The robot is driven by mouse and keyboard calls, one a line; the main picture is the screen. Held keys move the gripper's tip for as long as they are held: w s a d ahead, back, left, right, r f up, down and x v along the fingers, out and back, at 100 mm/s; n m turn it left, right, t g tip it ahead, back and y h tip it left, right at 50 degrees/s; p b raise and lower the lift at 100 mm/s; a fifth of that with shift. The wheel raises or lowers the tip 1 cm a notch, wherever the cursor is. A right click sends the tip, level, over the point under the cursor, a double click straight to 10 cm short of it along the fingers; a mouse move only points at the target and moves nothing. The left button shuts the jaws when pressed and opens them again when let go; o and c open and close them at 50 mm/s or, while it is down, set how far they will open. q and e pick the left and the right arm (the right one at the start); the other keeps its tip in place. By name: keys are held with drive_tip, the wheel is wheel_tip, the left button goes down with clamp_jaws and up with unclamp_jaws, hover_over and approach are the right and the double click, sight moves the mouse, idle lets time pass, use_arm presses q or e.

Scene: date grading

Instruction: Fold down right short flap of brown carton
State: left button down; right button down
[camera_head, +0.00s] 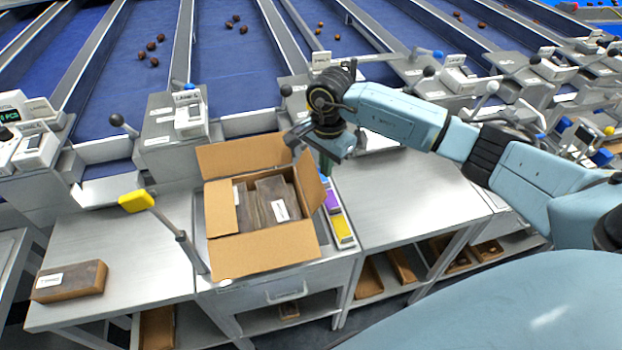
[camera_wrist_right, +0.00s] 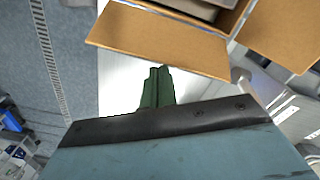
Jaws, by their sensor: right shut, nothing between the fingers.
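The brown carton (camera_head: 212,222) stands open on the metal bench with brown packs (camera_head: 265,205) inside, one with a white label. Its right short flap (camera_head: 310,183) stands up, leaning outward. The left short flap (camera_head: 221,208) appears folded inward over the contents. The back long flap (camera_head: 240,156) and front long flap (camera_head: 265,250) spread outward. My right gripper (camera_head: 326,166) is shut and empty, just beyond the right flap's outer side at the back right. In the right wrist view its green fingers (camera_wrist_right: 157,88) are near the edge of a flap (camera_wrist_right: 160,40); contact is unclear. My left gripper is out of view.
A yellow-topped post (camera_head: 137,201) stands left of the carton. Purple (camera_head: 332,201) and yellow (camera_head: 342,229) items lie close along its right side. A labelled brown pack (camera_head: 70,281) lies on the left bench. The right bench top (camera_head: 410,190) is clear.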

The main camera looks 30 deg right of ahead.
drive_tip(key=w+a+b, duration=0.1)
drive_tip(key=a, duration=0.6)
drive_tip(key=shift+w+a+r, duration=0.15)
drive_tip(key=shift+w+r, duration=0.15)
drive_tip(key=shift+w, duration=0.1)
drive_tip(key=shift+w+a+b, duration=0.25)
drive_tip(key=shift+a+b, duration=0.35)
drive_tip(key=shift+a, duration=0.45)
drive_tip(key=shift+f, duration=0.1)
drive_tip(key=shift+f+b, duration=1.7)
drive_tip(key=shift+f, duration=0.2)
drive_tip(key=shift+r, duration=0.25)
wheel_tip(320, 180, up, 11)
drive_tip(key=p, duration=0.6)
